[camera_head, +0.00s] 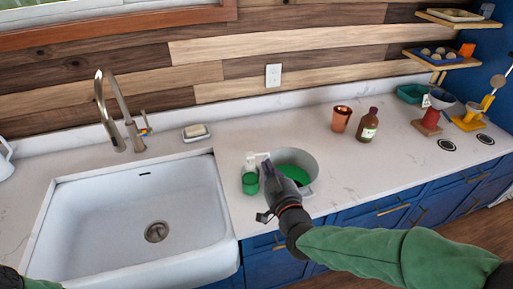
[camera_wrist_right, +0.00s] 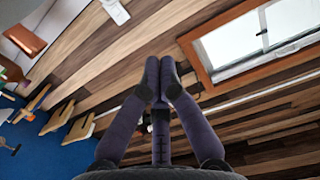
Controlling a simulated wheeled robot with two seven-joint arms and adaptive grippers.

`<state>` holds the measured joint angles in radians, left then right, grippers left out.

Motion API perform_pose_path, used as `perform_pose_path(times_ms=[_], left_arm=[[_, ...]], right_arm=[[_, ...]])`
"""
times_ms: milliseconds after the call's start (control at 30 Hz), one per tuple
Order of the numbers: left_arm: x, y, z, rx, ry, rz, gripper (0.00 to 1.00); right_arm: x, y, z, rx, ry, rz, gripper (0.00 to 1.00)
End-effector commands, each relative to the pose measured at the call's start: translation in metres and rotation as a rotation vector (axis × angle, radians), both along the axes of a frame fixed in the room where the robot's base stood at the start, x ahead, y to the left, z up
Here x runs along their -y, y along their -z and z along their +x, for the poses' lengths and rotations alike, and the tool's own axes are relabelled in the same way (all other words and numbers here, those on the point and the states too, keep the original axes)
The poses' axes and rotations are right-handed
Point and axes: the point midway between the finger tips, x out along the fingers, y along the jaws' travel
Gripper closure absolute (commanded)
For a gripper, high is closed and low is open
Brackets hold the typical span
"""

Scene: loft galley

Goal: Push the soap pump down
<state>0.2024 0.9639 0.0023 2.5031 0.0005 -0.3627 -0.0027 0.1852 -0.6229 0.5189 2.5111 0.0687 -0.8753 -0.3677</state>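The soap pump is a clear bottle with green soap (camera_head: 250,183) standing upright on the counter, right of the sink. Its pale pump head shows just above the bottle, with a spout pointing right. My right gripper (camera_head: 268,168) is just right of the bottle, its tips close to the spout; I cannot tell whether they touch it. In the right wrist view its two fingertips (camera_wrist_right: 159,77) meet with nothing visible between them, so it is shut. The pump does not show in the right wrist view. My left gripper is out of view; only a bit of my left arm shows at the lower left corner.
The white sink (camera_head: 90,205) and faucet (camera_head: 133,130) are to the left. A copper cup (camera_head: 341,119) and brown bottle (camera_head: 368,126) stand farther right. The counter's right front is clear.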

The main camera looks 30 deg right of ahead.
Motion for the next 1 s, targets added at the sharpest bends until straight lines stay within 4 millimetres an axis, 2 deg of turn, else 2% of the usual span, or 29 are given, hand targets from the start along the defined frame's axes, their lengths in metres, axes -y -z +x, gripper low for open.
perform_pose_path(times_ms=[200, 567, 767, 1000], left_arm=[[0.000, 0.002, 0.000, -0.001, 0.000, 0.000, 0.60], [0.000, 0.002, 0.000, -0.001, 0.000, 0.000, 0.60], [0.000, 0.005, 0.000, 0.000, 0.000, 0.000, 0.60], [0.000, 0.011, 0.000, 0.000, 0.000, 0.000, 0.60]], right_arm=[[-0.005, 0.002, -0.010, 0.000, -0.002, 0.002, 1.00], [-0.005, 0.002, -0.009, 0.000, -0.002, 0.002, 1.00], [-0.001, 0.003, 0.006, -0.002, -0.002, 0.003, 1.00], [0.007, 0.006, 0.040, -0.002, -0.002, 0.004, 1.00]])
